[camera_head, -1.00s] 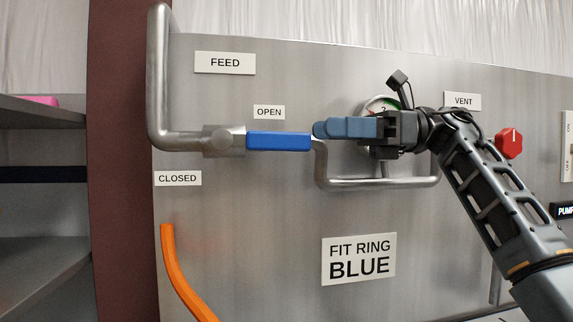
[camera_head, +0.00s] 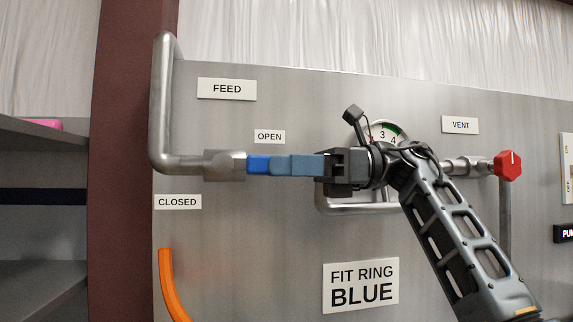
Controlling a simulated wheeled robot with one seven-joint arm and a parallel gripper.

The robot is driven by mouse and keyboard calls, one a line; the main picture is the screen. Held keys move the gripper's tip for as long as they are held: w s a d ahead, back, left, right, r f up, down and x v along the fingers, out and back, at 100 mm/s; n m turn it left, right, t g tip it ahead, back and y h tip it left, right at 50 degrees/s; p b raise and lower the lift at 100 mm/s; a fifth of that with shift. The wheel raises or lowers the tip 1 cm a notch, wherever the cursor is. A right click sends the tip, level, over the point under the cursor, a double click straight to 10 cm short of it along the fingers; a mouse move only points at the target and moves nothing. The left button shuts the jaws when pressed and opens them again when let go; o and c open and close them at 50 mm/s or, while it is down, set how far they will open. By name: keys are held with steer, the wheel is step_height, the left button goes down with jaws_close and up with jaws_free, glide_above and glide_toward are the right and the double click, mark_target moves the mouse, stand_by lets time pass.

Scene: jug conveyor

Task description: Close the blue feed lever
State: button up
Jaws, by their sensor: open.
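The blue feed lever (camera_head: 258,165) lies level, pointing right from its valve body (camera_head: 225,165) on the steel pipe. It lies below the OPEN label (camera_head: 269,136). The CLOSED label (camera_head: 178,202) is below the valve. My gripper (camera_head: 282,165) comes from the right with its blue-grey fingers over the outer part of the lever. The fingers hide most of the lever, and only its left end shows. The gripper is open; I cannot tell whether a finger touches the lever.
A red vent knob (camera_head: 507,166) and a gauge (camera_head: 384,134) are to the right, the gauge partly behind my arm. A pipe loop (camera_head: 350,208) runs below my gripper. An orange hose (camera_head: 171,285) hangs at lower left. The panel below the lever is mostly clear.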

jaws_close()
stand_by(0.4)
